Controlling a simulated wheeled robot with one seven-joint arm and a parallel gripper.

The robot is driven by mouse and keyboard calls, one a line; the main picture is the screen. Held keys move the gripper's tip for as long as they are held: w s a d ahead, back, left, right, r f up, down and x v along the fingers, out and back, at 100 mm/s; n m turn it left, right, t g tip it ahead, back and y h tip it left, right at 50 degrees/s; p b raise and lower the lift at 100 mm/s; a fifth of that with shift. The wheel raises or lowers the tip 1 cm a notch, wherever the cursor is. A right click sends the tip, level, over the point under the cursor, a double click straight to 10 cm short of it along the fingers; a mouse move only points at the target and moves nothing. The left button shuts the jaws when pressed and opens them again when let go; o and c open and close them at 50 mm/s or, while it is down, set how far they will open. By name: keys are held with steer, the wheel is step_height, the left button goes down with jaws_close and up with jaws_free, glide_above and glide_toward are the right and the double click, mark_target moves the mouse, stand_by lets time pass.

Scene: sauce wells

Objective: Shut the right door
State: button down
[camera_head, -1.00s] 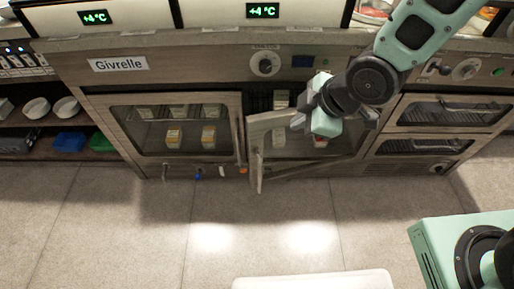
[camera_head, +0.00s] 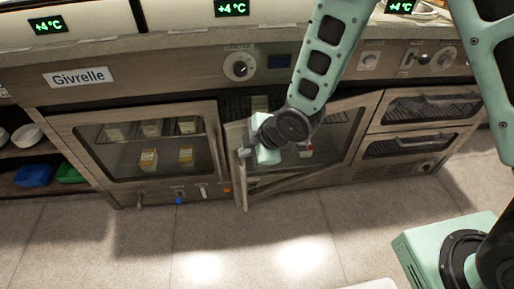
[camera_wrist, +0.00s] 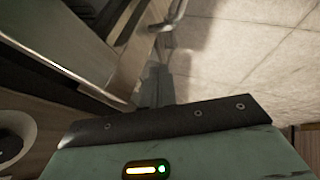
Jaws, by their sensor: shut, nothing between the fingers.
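The right door (camera_head: 239,185) of the fridge counter stands ajar in the head view. Its free left edge juts out over the floor, and its lower rail runs back toward the right. My gripper (camera_head: 245,153) is shut and empty, close to the door's free edge at mid-height. Whether it touches the door I cannot tell. In the wrist view, the shut fingers (camera_wrist: 158,87) point toward a pale metal bar, and a door frame (camera_wrist: 128,62) runs along their left. My arm hides part of the door and its glass.
The left glass door (camera_head: 150,148) is shut, with small cartons behind it. Two drawers (camera_head: 415,125) are at the right. The tiled floor (camera_head: 120,245) in front is clear.

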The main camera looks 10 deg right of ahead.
steer(key=shift+w+a+r, duration=0.1)
steer(key=shift+w+a, duration=0.05)
steer(key=shift+w, duration=0.75)
steer(key=shift+w+a+r, duration=0.1)
steer(key=shift+w+a, duration=0.05)
steer(key=shift+w, duration=0.7)
steer(key=shift+w+a, duration=0.1)
steer(key=shift+w, duration=0.25)
steer(key=w+a+m+t+h, duration=0.1)
steer(key=w+m, duration=0.1)
steer(key=w, duration=0.6)
steer(key=shift+w+a, duration=0.25)
